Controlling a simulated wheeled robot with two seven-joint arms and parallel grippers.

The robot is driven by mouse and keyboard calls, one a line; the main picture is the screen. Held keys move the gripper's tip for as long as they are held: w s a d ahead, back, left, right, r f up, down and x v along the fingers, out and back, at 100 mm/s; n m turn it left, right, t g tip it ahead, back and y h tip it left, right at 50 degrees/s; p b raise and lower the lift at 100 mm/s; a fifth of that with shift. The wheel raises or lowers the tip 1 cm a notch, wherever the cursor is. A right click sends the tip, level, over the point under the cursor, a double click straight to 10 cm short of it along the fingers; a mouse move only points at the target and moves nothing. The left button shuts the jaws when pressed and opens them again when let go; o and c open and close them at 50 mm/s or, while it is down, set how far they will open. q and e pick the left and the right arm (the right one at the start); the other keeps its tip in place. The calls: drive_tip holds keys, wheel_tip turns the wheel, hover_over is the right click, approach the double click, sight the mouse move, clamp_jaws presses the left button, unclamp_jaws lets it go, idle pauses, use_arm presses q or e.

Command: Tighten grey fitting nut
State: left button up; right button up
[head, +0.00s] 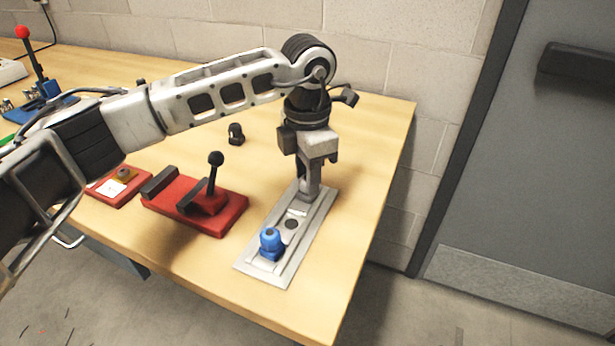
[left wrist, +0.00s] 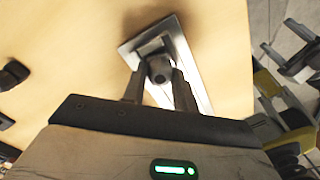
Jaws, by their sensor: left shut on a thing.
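My left gripper (head: 309,188) points straight down at the far end of a grey metal plate (head: 309,228) on the table. In the left wrist view its two fingers (left wrist: 158,88) are shut on the grey fitting nut (left wrist: 158,67), one finger on each side. The plate also shows beyond the fingers in that view (left wrist: 183,52). In the head view the fingers mostly hide the grey nut. A blue fitting (head: 271,242) stands upright at the near end of the same plate, apart from the gripper. My right gripper is not in view.
A red base with a black-knobbed lever (head: 215,170) stands left of the plate. A smaller red block (head: 120,184) lies farther left. A small black part (head: 236,133) stands behind. The table's right edge is near the plate; a grey door (head: 540,170) is beyond.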

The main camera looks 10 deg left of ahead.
use_arm(q)
drive_tip(key=o, duration=1)
wheel_tip(320, 180, up, 16)
drive_tip(key=shift+r, duration=0.1)
